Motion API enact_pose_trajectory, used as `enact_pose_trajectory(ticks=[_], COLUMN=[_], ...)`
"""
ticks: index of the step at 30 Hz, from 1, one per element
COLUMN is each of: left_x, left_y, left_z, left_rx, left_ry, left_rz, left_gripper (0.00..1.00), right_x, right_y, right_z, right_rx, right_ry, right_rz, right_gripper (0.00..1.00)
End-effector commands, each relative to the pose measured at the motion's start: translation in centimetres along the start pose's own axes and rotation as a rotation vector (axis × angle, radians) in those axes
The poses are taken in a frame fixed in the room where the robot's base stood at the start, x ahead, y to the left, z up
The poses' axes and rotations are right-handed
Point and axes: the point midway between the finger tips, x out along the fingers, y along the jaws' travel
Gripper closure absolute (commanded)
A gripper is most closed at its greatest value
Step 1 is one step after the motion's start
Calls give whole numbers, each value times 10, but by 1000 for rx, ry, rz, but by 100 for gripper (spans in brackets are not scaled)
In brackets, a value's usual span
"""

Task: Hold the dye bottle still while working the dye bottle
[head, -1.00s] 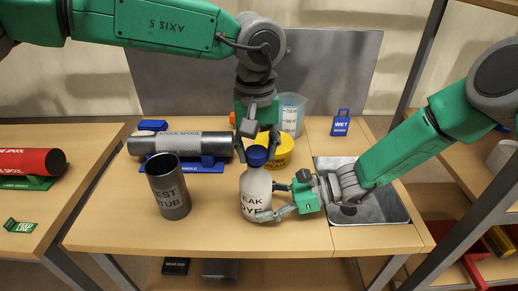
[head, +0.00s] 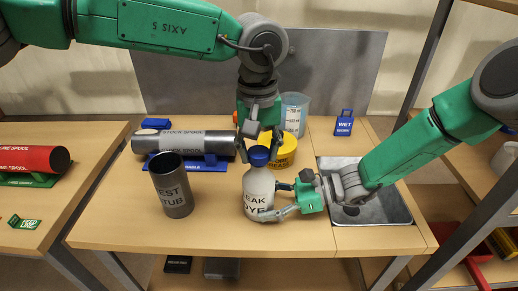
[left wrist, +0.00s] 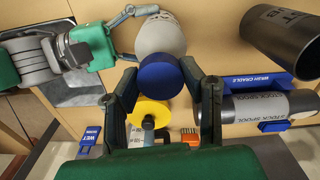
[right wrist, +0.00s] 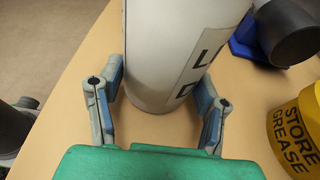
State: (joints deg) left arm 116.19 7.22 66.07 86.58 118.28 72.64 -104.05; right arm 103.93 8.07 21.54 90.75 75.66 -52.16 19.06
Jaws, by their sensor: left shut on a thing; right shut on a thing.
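The dye bottle (head: 257,192) is white with a blue cap (head: 259,156) and black lettering. It stands upright on the table near the front middle. My left gripper (head: 258,143) comes down from above and is shut on the blue cap; in the left wrist view its fingers flank the cap (left wrist: 160,76). My right gripper (head: 276,199) reaches in from the right and is shut on the bottle's lower body. The right wrist view shows its fingers on either side of the white body (right wrist: 165,60); the fingertips' contact is partly hidden there.
A grey test stub (head: 173,187) stands upright left of the bottle. A stock spool (head: 185,142) lies in a blue cradle behind. A yellow grease tub (head: 283,153) and a clear beaker (head: 295,113) stand behind the bottle. A metal basin (head: 398,212) is at right. The table's front left is clear.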

Motion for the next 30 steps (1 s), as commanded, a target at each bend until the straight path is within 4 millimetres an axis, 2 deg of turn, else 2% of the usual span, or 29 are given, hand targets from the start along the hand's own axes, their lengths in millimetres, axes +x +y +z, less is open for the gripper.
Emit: enact_pose_trajectory(ticks=[26,27,29,30], left_x=[20,20,20,20], left_y=[0,0,0,0], left_z=[0,0,0,0], left_rx=[1,1,1,1], left_ry=[-1,0,0,0], left_rz=[-1,-1,0,0], left_gripper=[98,61,40,40], right_x=[0,0,0,0], right_y=[0,0,0,0], right_z=[0,0,0,0], right_rx=[-1,0,-1,-1], right_ry=[-1,-1,-1,-1], right_rz=[0,0,0,0], right_gripper=[75,75,75,75])
